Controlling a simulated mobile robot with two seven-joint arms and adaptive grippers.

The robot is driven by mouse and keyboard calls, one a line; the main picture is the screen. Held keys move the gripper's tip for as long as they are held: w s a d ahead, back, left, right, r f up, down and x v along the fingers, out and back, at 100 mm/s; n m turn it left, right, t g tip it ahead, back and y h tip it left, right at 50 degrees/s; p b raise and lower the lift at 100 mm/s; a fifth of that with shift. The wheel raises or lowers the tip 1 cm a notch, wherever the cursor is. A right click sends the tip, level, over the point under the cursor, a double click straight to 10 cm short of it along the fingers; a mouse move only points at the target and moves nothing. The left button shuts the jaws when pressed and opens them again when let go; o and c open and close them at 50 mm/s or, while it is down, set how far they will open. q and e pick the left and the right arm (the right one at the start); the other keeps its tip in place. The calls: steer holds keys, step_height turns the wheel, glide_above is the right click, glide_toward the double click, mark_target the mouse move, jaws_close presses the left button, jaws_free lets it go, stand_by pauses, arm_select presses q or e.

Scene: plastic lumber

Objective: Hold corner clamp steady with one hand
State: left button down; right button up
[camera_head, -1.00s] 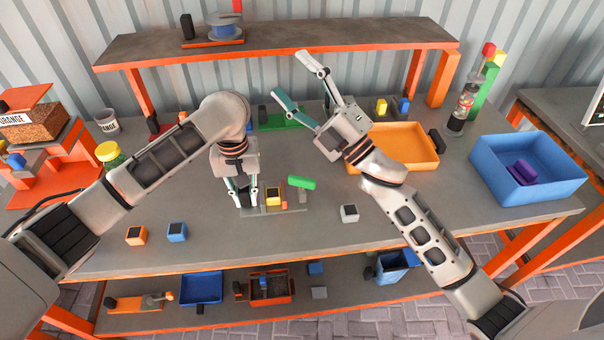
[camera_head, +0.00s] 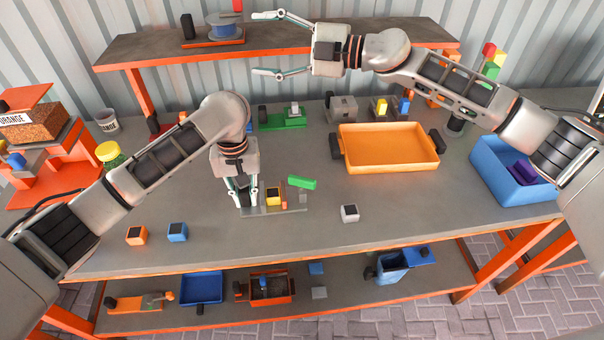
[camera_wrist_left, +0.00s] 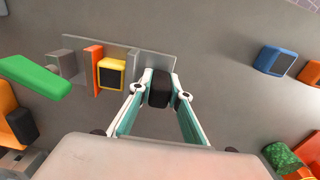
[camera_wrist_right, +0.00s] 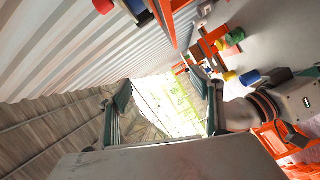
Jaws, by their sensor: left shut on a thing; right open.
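What looks like the corner clamp is a flat grey plate fixture (camera_head: 290,210) lying on the middle of the bench. It carries a yellow block with a dark top (camera_head: 274,197) and an orange strip (camera_wrist_left: 94,70). My left gripper (camera_head: 248,201) points down at its left end in the head view. It is shut on a black block (camera_wrist_left: 160,88) at the plate's end, between both fingertips in the left wrist view. A green bar (camera_head: 302,183) lies at the fixture's far side. My right gripper (camera_head: 266,44) is open and empty, raised before the upper shelf.
An orange tray (camera_head: 388,164) stands right of centre, with a blue bin (camera_head: 492,185) at the right end. Small orange (camera_head: 136,236), blue (camera_head: 177,232) and grey (camera_head: 349,213) blocks lie near the front. The bench between fixture and front edge is mostly clear.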

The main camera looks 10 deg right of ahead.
steer(key=s+a+n+g+h, duration=0.2)
steer(key=s+a+n+g, duration=0.1)
steer(key=s+n, duration=0.1)
steer(key=g+h, duration=0.4)
steer(key=h, duration=1)
glide_above(302, 178)
step_height(302, 178, down, 14)
step_height(302, 178, down, 12)
steer(key=shift+f, duration=0.1)
steer(key=c, duration=1.1)
